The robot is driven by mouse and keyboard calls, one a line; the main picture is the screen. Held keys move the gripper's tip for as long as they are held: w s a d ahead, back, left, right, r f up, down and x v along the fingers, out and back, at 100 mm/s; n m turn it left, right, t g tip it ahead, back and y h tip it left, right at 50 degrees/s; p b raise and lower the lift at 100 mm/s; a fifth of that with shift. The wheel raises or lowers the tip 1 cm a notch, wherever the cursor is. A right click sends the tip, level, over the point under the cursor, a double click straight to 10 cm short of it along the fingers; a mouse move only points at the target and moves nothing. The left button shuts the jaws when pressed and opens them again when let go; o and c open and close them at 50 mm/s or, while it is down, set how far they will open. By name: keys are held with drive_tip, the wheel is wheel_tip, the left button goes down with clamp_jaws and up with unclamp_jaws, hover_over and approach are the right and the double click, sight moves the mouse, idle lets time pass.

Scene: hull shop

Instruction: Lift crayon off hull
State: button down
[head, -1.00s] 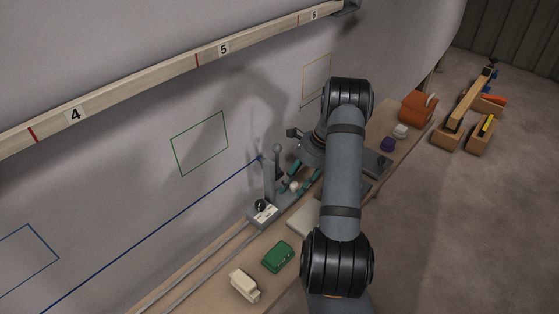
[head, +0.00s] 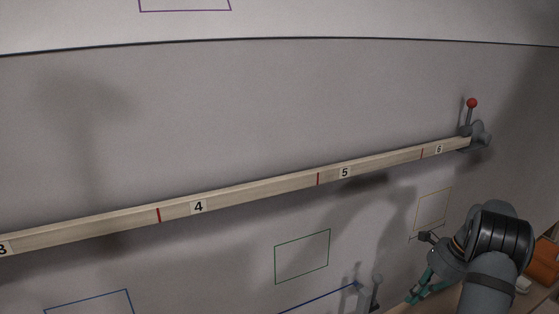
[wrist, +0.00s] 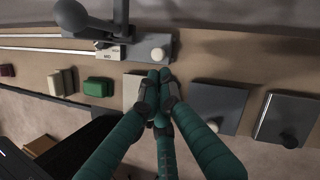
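The hull (head: 220,120) is a large pale grey wall in the head view. A blue line (head: 318,300) on it ends at a grey post (head: 362,296) with a small blue spot at its top, perhaps the crayon tip; the crayon is too small to tell. A grey ball-topped lever (head: 378,280) stands beside the post. The lever's dark ball shows large at top left in the wrist view (wrist: 69,15). My gripper (wrist: 159,76) has teal fingers with their tips together, nothing seen between them. It is just below a white knob (wrist: 159,54) on a grey block.
A numbered wooden rail (head: 260,193) crosses the hull, with a red-balled lever (head: 472,103) at its right end. On the bench (wrist: 215,68) are a green block (wrist: 98,87), cream blocks (wrist: 62,82) and grey plates (wrist: 217,107). Twin rods (wrist: 50,43) run left from the carriage.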

drive_tip(key=shift+x, duration=0.8)
drive_tip(key=x, duration=0.7)
drive_tip(key=shift+s, duration=0.1)
idle(0.3)
